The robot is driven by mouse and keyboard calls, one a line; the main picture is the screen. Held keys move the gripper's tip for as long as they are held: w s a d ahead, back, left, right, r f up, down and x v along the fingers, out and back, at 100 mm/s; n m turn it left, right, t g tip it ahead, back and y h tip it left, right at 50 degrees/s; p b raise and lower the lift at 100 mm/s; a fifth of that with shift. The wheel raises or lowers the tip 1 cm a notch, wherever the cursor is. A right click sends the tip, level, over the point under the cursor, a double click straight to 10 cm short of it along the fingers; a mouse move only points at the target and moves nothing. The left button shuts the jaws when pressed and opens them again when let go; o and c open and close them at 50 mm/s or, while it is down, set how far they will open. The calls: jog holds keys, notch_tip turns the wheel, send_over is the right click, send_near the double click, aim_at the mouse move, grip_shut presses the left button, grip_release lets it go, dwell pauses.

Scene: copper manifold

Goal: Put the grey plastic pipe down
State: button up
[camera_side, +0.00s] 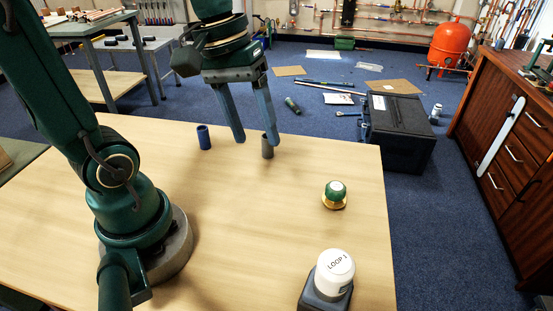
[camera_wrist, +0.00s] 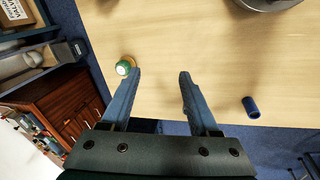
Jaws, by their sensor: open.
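The grey plastic pipe (camera_side: 267,147) is a short grey cylinder that looks upright on the wooden table (camera_side: 222,208), near its far edge. My gripper (camera_side: 256,138) is open above the table. In the side view its right fingertip overlaps the top of the pipe. I cannot tell whether they touch. The wrist view shows my gripper (camera_wrist: 158,76) with its fingers apart and nothing visible between the tips. The grey pipe does not show in that view.
A blue pipe piece (camera_side: 204,137) stands left of my gripper; it also shows in the wrist view (camera_wrist: 251,107). A green and brass fitting (camera_side: 335,194) stands to the right. A white-capped "LOOP 1" device (camera_side: 335,272) is at the front right. The table's middle is clear.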

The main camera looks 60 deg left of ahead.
jog(key=shift+s+d+f+m+t+y, duration=0.1)
jog(key=shift+s+d+m+t+y, duration=0.2)
jog(key=shift+s+m+t, duration=0.6)
jog(key=shift+s+d+f+m+t+y, duration=0.1)
jog(key=shift+s+d+m+t+y, duration=0.35)
jog(key=shift+m, duration=0.8)
jog(key=shift+s+d+m+t+y, duration=0.15)
jog(key=shift+s+m+t, duration=0.4)
jog(key=shift+s+m, duration=0.4)
jog(key=shift+w+a, duration=0.1)
jog(key=shift+a, duration=0.05)
